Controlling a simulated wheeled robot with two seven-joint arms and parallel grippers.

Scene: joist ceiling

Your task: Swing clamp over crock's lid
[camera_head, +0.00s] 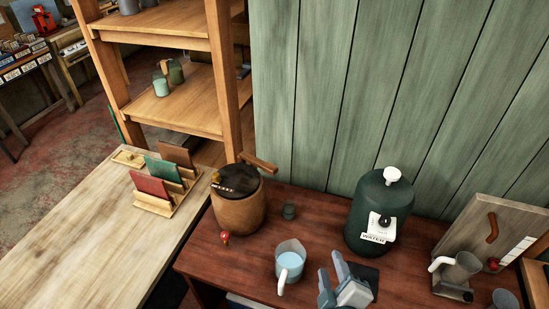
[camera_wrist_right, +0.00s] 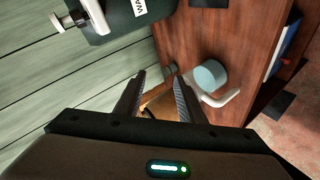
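The crock (camera_head: 238,210) is a brown round jar with a dark lid (camera_head: 236,179), standing at the left end of the red-brown table. A wooden bar (camera_head: 260,162), apparently the clamp, sticks out from the back right of its rim and is not across the lid. A red knob (camera_head: 225,238) shows low on its front. My right gripper (camera_head: 330,264) is open and empty, at the table's front, right of the crock and apart from it. In the right wrist view its fingers (camera_wrist_right: 157,88) stand apart, with a brown part, perhaps the crock, partly hidden beyond them. My left gripper is out of view.
A pitcher of pale blue liquid (camera_head: 290,262) stands between crock and right gripper. A small dark cup (camera_head: 289,211) and a green water dispenser (camera_head: 380,212) stand behind. A pale wooden table (camera_head: 85,250) with a card rack (camera_head: 165,205) is left. The green wall (camera_head: 350,100) limits the back.

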